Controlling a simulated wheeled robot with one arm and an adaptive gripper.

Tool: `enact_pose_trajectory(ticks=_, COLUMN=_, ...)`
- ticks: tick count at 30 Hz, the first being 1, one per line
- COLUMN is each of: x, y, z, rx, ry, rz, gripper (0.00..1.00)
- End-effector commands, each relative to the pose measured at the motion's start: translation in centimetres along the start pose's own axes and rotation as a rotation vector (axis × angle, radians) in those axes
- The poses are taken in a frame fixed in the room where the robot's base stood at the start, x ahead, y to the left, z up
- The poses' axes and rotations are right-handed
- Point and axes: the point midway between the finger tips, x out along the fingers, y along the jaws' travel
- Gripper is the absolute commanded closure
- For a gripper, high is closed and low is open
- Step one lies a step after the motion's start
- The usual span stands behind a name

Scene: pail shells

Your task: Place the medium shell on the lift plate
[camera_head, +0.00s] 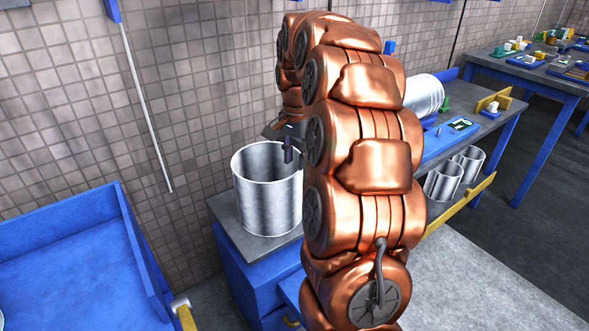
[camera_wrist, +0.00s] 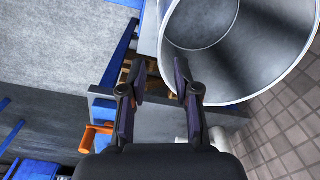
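A large open grey metal shell (camera_head: 267,195) stands upright on a grey-topped blue stand by the tiled wall. Its open mouth fills the upper right of the wrist view (camera_wrist: 240,45). My gripper (camera_head: 290,148) is at the shell's rim, partly hidden by my arm. In the wrist view my gripper (camera_wrist: 158,68) has its two fingers apart with nothing clearly between them. The right finger overlaps the rim in the picture; I cannot tell whether it touches. Two smaller shells (camera_head: 443,183) stand lower right. I cannot tell which shell is the medium one, nor make out the lift plate.
A ribbed white cylinder (camera_head: 424,95) lies on a blue bench (camera_head: 436,145) behind my arm. A yellow rail (camera_head: 462,205) runs before the smaller shells. A blue bin (camera_head: 65,250) is at left. Grey floor (camera_head: 490,270) lies open at lower right.

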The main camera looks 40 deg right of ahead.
Motion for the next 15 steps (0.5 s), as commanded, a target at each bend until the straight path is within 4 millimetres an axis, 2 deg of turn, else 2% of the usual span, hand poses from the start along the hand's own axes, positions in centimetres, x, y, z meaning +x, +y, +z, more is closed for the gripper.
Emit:
enact_pose_trajectory(ticks=10, x=-0.8, y=0.0, z=0.5, rx=-0.015, ry=-0.003, rz=0.002, gripper=0.69)
enact_pose_trajectory(ticks=13, x=-0.9, y=0.0, z=2.3, rx=-0.074, ry=-0.009, rz=0.006, gripper=0.69)
enact_pose_trajectory(ticks=15, x=-0.7, y=0.3, z=4.5, rx=-0.145, ry=-0.019, rz=0.015, gripper=0.69)
